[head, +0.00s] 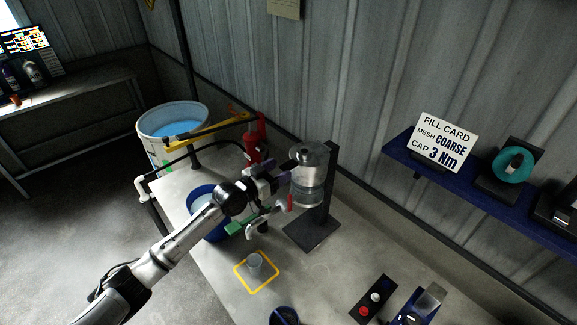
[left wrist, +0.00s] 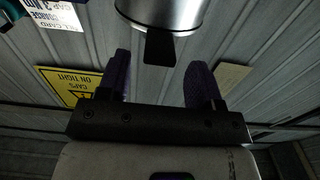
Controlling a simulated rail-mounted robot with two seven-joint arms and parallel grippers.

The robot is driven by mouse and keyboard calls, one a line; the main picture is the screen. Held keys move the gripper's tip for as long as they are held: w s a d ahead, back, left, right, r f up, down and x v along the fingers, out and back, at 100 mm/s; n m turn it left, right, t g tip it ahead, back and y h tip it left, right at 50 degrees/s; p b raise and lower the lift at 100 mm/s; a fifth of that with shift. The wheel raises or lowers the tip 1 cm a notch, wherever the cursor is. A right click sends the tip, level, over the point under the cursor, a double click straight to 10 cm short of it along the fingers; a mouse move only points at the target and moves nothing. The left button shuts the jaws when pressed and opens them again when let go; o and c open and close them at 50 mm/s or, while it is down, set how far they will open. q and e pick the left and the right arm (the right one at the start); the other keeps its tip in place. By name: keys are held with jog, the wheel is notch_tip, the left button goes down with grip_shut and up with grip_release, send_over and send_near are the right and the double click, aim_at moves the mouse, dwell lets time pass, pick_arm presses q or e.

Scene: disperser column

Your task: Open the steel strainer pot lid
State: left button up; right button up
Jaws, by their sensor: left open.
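The steel strainer pot (head: 309,172) is held on a dark stand, with a clear lower part under it. Its lid (head: 310,149) looks closed on top. A black tab (head: 294,154) juts from the rim on the gripper's side. The left wrist view shows part of the steel pot or lid (left wrist: 165,14) with the black tab (left wrist: 160,48) below it. My left gripper (head: 283,168) is beside the pot, open and empty. Its purple fingers (left wrist: 160,72) stand apart on either side of the tab's line, with a visible gap to each. My right gripper is not in view.
The stand (head: 328,190) rises behind the pot. A blue tub (head: 205,190) lies under my arm, and a glass cup (head: 255,261) sits on a yellow-framed square. A blue shelf (head: 440,182) runs along the wall at right.

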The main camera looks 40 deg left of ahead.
aim_at(304, 155)
pick_arm(q)
jog(key=shift+w+d, duration=0.2)
jog(key=shift+w, duration=0.75)
jog(key=shift+w+d, duration=0.2)
jog(key=shift+w, duration=0.75)
grip_shut()
